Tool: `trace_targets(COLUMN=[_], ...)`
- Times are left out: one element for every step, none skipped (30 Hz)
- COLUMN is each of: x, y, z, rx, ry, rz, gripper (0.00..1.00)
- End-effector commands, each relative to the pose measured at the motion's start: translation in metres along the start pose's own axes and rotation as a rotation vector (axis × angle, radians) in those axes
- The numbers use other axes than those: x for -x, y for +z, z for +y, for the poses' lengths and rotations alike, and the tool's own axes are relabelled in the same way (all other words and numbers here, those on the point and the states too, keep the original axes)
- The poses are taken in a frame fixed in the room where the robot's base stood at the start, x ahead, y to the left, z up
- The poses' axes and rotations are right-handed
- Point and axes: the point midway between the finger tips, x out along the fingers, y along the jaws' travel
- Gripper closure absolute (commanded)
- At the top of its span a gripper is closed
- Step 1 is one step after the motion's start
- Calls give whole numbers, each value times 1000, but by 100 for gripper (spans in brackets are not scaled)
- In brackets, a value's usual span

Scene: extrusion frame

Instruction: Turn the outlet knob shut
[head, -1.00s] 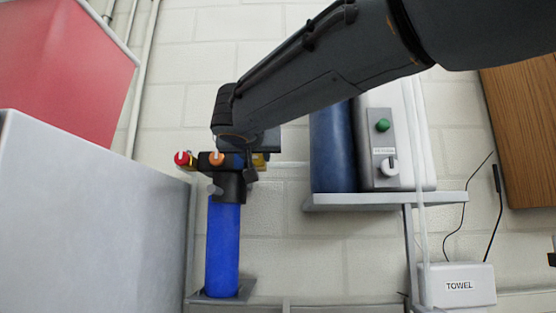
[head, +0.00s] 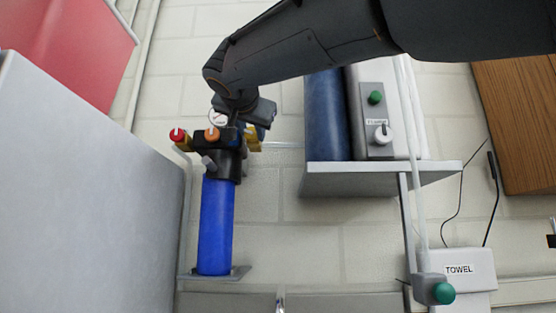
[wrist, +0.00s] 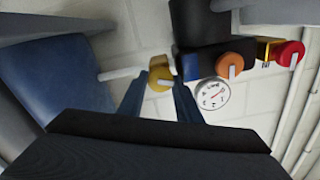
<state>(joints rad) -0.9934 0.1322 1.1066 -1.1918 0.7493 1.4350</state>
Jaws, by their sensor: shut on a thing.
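A regulator with a black body (head: 220,140) sits on top of an upright blue cylinder (head: 215,225) in the head view. It has a red knob (head: 178,135) at its left and an orange knob (head: 212,134) in front. A yellow knob (wrist: 160,73) is on the side with a white pipe; I take it as the outlet knob. In the head view my arm partly hides it. My gripper (wrist: 160,88) is shut on the yellow knob, one finger on each side. In the head view my gripper (head: 257,128) is at the regulator's right.
A round dial gauge (wrist: 209,93) is beside the orange knob. A grey shelf (head: 380,178) at right holds a blue tank (head: 327,120) and a box with a white dial (head: 383,134). A grey cabinet (head: 90,210) stands close at left. A green knob (head: 443,293) is at lower right.

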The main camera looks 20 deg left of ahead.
Motion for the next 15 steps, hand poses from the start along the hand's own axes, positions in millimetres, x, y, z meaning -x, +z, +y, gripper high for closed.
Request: trace_targets(x=[-1, -1, -2, -2, -2, -2, -2, -1, -1, -2, -2, -2, -1, -2, -2], y=[5, 4, 5, 5, 5, 5, 5, 5, 5, 5, 5, 5, 5, 5, 5], z=[2, 2, 2, 2, 2, 2, 2, 2, 2, 2, 2, 3, 3, 3, 3], rx=[-33, -53, -81, -102, -122, -152, -176, -199, -231, -257, -282, -319, -349, -377, -414], ry=[-1, -1, -1, -1, -1, 0, -1, -1, -1, -1, 0, -1, -1, 0, 0], rz=[1, 1, 1, 1, 1, 1, 1, 1, 1, 0, 0, 1, 1, 0, 1], gripper=[91, 91, 91, 91, 91, 91, 91, 91, 91, 91, 91, 91, 91, 91, 91])
